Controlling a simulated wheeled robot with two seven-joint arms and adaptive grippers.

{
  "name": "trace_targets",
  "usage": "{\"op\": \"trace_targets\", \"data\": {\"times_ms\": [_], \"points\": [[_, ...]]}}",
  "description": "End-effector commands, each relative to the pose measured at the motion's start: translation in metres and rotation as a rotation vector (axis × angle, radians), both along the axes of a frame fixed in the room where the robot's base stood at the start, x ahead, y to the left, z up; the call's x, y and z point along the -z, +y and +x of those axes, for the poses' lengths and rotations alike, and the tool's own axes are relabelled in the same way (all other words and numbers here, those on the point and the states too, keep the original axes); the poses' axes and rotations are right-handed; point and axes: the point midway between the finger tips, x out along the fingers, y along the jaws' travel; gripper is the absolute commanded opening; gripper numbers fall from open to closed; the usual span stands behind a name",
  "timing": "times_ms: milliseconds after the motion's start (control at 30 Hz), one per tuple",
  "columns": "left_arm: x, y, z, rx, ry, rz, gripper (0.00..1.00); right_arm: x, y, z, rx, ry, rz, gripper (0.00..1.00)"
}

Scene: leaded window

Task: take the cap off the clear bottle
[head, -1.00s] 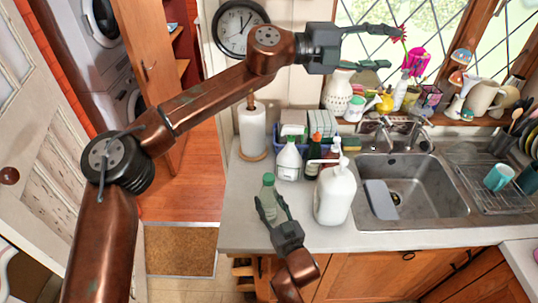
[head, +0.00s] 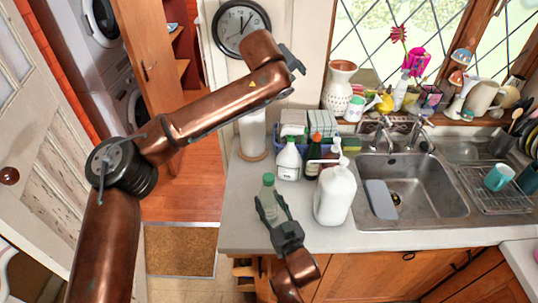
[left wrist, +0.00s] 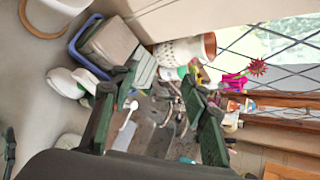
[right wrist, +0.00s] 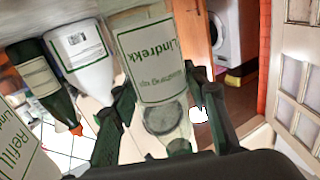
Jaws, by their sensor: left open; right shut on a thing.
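The clear bottle (head: 269,198) stands upright near the counter's front left, its green cap (head: 268,179) on top. My right gripper (head: 272,208) is shut on the bottle's body from the front, a finger on each side. In the right wrist view the bottle's labelled body (right wrist: 150,60) appears upside down between the fingers, its cap (right wrist: 178,147) low and partly hidden. My left gripper (head: 297,62) is high above the counter, far from the bottle, in front of the wall by the clock. The left wrist view shows its fingers (left wrist: 158,100) apart, with nothing held.
A white pump bottle (head: 335,195) stands just right of the clear bottle. A white bottle (head: 289,160) and a dark bottle (head: 312,155) stand behind, by a blue caddy (head: 283,133). The sink (head: 415,190) lies to the right. The counter left of the clear bottle is free.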

Motion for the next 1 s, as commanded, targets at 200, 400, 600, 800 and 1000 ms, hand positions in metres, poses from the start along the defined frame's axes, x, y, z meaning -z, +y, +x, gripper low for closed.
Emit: {"op": "trace_targets", "data": {"times_ms": [200, 400, 600, 800, 1000], "points": [[0.076, 0.022, -0.065, 0.226, 0.251, 0.332, 0.42, 0.000, 0.000, 0.000, 0.000, 0.001, 0.000, 0.00], [0.118, 0.045, -0.135, 0.530, 0.457, 0.575, 0.42, 0.000, 0.000, 0.000, 0.000, 0.001, 0.000, 0.00], [0.132, 0.063, -0.181, 0.767, 0.576, 0.705, 0.42, 0.000, 0.000, 0.000, 0.000, 0.001, 0.000, 0.00], [0.141, 0.070, -0.195, 0.848, 0.610, 0.744, 0.42, 0.000, 0.000, 0.000, 0.000, 0.001, 0.000, 0.00], [0.169, 0.071, -0.195, 0.848, 0.612, 0.744, 0.42, 0.000, 0.000, 0.000, 0.000, 0.001, 0.000, 0.00]]}}
